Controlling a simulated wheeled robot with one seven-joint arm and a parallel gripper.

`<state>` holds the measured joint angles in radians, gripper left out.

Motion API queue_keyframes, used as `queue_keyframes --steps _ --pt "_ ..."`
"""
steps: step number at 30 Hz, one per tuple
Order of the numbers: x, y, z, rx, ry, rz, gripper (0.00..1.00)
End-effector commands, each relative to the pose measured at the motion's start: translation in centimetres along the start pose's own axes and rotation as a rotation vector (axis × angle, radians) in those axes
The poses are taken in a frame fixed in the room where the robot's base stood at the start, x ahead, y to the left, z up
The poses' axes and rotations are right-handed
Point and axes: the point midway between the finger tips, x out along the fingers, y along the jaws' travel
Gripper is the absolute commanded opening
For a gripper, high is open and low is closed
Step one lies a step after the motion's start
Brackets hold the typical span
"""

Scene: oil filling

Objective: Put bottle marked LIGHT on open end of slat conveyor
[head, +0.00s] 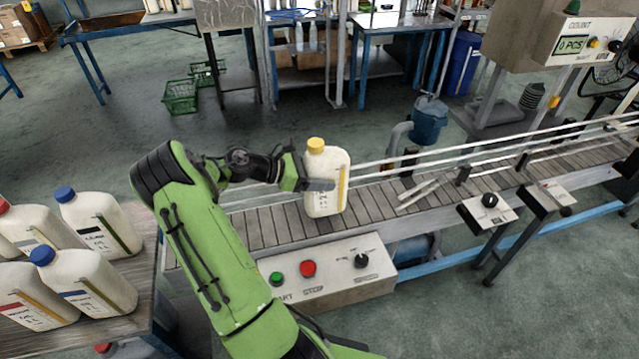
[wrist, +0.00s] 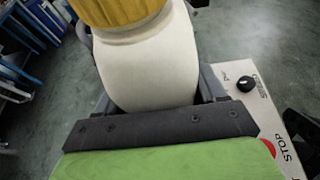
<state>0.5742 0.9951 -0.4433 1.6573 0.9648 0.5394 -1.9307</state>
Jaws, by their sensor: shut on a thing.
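A white bottle (head: 325,190) with a yellow cap and a yellow side strip stands upright at the slat conveyor (head: 262,226), near its left end. My gripper (head: 318,185) is shut on this bottle around its upper body. In the wrist view the bottle (wrist: 150,70) fills the space between the fingers, with its yellow cap at the top. The label on it is too small to read. I cannot tell whether its base touches the slats or hangs just above them.
A control box (head: 330,275) with green and red buttons is in front of the conveyor. Several white bottles with blue or red caps stand on a table (head: 140,285) at left. Rails (head: 470,150) run along the conveyor, and a counter box (head: 575,45) is at upper right.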

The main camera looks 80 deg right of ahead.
Motion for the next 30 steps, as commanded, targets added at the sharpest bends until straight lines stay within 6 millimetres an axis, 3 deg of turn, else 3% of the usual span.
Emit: queue_keyframes --steps 3,12,13,15,18,26,30 --pt "0.7 0.0 -1.6 0.001 -0.003 0.000 0.00" --pt "0.8 0.0 -1.7 0.002 -0.004 0.001 0.00" --pt "0.8 0.0 -2.0 -0.002 0.001 0.001 0.71" --pt "0.8 0.0 -1.9 -0.002 0.001 0.001 0.82" --pt "0.8 0.0 -1.9 -0.002 0.001 0.001 0.95" --pt "0.7 0.0 -1.8 -0.001 0.001 0.001 0.95" --pt "-1.1 0.1 -1.7 -0.001 0.001 0.006 0.95"
